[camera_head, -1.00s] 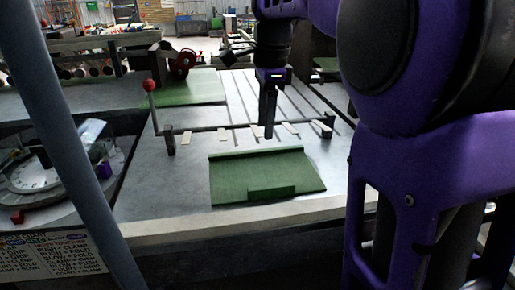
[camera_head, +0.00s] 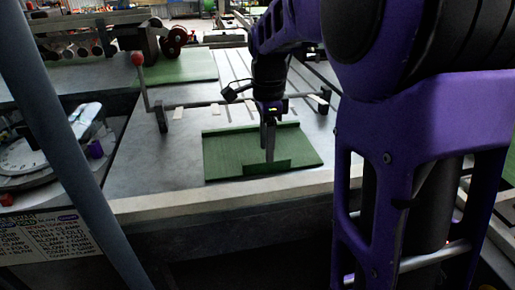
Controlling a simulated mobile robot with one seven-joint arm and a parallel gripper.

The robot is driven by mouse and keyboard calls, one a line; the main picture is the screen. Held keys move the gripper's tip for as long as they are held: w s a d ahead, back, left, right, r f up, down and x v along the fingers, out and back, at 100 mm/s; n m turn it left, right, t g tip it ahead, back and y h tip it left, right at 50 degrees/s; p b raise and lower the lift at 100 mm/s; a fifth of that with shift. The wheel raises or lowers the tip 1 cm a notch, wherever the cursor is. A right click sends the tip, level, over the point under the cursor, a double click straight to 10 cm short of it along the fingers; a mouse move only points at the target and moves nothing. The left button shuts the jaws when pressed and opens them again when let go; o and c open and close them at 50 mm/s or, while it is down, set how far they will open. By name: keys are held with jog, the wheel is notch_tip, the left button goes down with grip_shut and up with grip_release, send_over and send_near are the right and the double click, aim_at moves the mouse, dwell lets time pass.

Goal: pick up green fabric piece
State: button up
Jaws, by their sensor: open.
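The green fabric piece (camera_head: 228,152) lies flat on the grey metal table (camera_head: 150,172), close to its front edge. It has a raised strip along its far edge and a small darker patch at its front edge. My gripper (camera_head: 269,158) points down over the fabric piece, its fingertips close to the front patch. The jaws are open, with nothing seen between them. From this angle I cannot tell whether the fingertips touch the fabric. The fingers hide a narrow part of it.
A low bar with a red-knobbed lever (camera_head: 138,59) crosses the table behind the fabric. More green fabric (camera_head: 190,69) lies farther back, by a red roller (camera_head: 172,42). A round dial-like device (camera_head: 30,155) stands at left. A pale rail (camera_head: 225,196) runs along the front edge.

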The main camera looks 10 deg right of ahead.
notch_tip(320, 180, down, 4)
jog(key=shift+f+b, duration=0.1)
jog(key=shift+b, duration=0.25)
grip_shut()
